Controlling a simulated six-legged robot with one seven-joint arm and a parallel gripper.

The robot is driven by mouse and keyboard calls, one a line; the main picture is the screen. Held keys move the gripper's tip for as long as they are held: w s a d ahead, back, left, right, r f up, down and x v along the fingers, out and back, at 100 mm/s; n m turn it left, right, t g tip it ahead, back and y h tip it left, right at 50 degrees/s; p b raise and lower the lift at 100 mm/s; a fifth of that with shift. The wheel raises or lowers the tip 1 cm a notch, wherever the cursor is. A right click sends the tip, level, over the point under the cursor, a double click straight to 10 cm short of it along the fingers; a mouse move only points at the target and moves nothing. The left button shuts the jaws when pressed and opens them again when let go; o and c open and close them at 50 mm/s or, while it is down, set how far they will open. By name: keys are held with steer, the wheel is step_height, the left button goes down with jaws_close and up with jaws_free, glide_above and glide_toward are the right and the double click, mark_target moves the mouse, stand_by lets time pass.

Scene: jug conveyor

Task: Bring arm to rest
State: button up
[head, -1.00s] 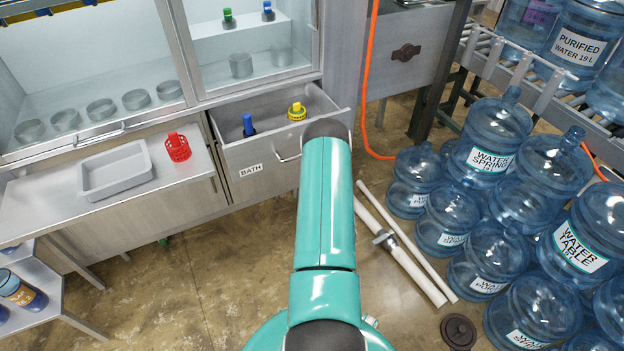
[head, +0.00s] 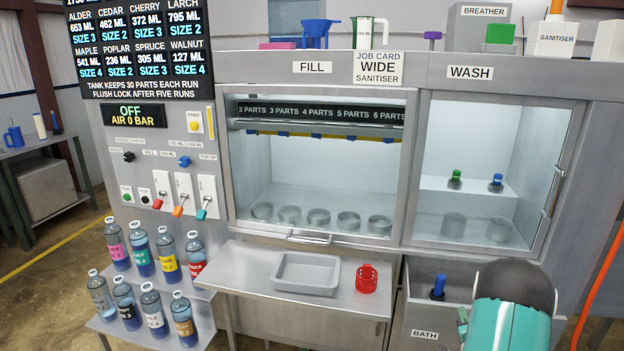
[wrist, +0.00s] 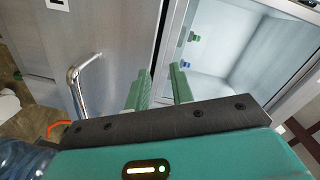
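My arm shows at the lower right of the head view as a teal link with a dark rounded joint, in front of the bath drawer (head: 421,308). My gripper (wrist: 160,84) shows in the wrist view as two green fingers with a clear gap between them. It is open, and nothing shows between the fingertips. Grey metal cabinet panels and a bar handle (wrist: 84,82) lie beyond the fingers.
A grey tray (head: 307,289) and a red basket-like piece (head: 366,278) sit on the steel shelf. Several labelled bottles (head: 168,257) stand on a rack at left. A blue-topped item (head: 438,287) stands in the drawer. The glass-fronted wash compartment (head: 487,170) is at right.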

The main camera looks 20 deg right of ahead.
steer(key=w+a+r+n+g+y, duration=0.2)
steer(key=w+a+r+n, duration=0.35)
steer(key=a+r, duration=0.7)
steer(key=s+a+r+n+g+y, duration=0.2)
steer(key=a+r+n, duration=0.2)
steer(key=a+r, duration=0.6)
steer(key=s+a+r+n+g+y, duration=0.1)
steer(key=s+a+n, duration=0.3)
steer(key=s+a, duration=0.7)
steer(key=s+a+r+n+g+y, duration=0.2)
steer(key=s+a+n+g+y, duration=0.1)
steer(key=s+a, duration=0.9)
steer(key=shift+a+r+n+g, duration=0.15)
steer(key=shift+a+n+g, duration=0.4)
steer(key=shift+n, duration=0.7)
steer(key=shift+d, duration=0.3)
